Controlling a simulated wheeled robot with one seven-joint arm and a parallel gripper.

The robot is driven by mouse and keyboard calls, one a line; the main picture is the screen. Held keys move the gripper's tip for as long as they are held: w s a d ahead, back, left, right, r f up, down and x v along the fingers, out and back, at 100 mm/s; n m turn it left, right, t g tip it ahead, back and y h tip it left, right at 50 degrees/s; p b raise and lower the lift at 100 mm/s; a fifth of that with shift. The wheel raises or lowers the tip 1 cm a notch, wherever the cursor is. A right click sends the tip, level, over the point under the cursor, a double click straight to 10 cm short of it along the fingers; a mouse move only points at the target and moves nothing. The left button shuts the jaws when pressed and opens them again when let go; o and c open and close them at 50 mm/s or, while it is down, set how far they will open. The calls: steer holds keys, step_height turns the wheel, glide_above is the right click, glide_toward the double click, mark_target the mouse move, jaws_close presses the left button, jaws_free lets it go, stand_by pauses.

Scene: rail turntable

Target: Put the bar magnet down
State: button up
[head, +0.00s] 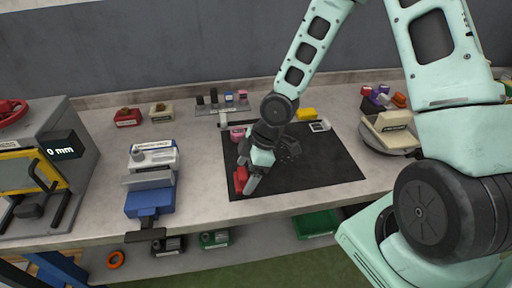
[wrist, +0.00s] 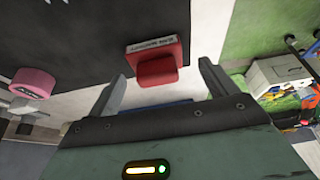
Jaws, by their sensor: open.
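A red block with a narrower red knob and a pale lettered strip, apparently the bar magnet (wrist: 157,68), is in the middle of the wrist view. Its lettering is too small to read surely. It also shows as a red piece (head: 241,178) in the head view, by the front left edge of the black mat (head: 320,172). My gripper (wrist: 162,76) is open, with one finger on each side of the knob and visible gaps between. In the head view my gripper (head: 246,182) points down beside the red block and partly hides it. I cannot tell whether the block touches the surface.
A pink round piece (head: 237,134) and a yellow block (head: 307,114) lie at the mat's back. A blue vise (head: 150,197) stands left. A round turntable (head: 372,142) with a cream block stands right. The mat's right part is clear.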

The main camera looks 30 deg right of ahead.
steer(key=w+p+v, duration=0.1)
steer(key=p+v, duration=0.2)
steer(key=v, duration=0.6)
steer(key=s+a+r+m+h, duration=0.1)
steer(key=s+a+r+m, duration=0.1)
steer(key=s, duration=0.4)
steer(key=s+a+r+m+h, duration=0.1)
steer(key=s+a+r+m, duration=0.1)
steer(key=s+a+r, duration=0.3)
steer(key=s+a+r+m+g+h, duration=0.1)
steer(key=s+a+r+m, duration=0.1)
steer(key=s+r, duration=0.3)
steer(key=s+a, duration=0.1)
steer(key=s, duration=0.2)
steer(key=shift+s+a+r+m+h, duration=0.2)
steer(key=shift+s+r+m+h, duration=0.05)
steer(key=shift+s+m+h, duration=0.05)
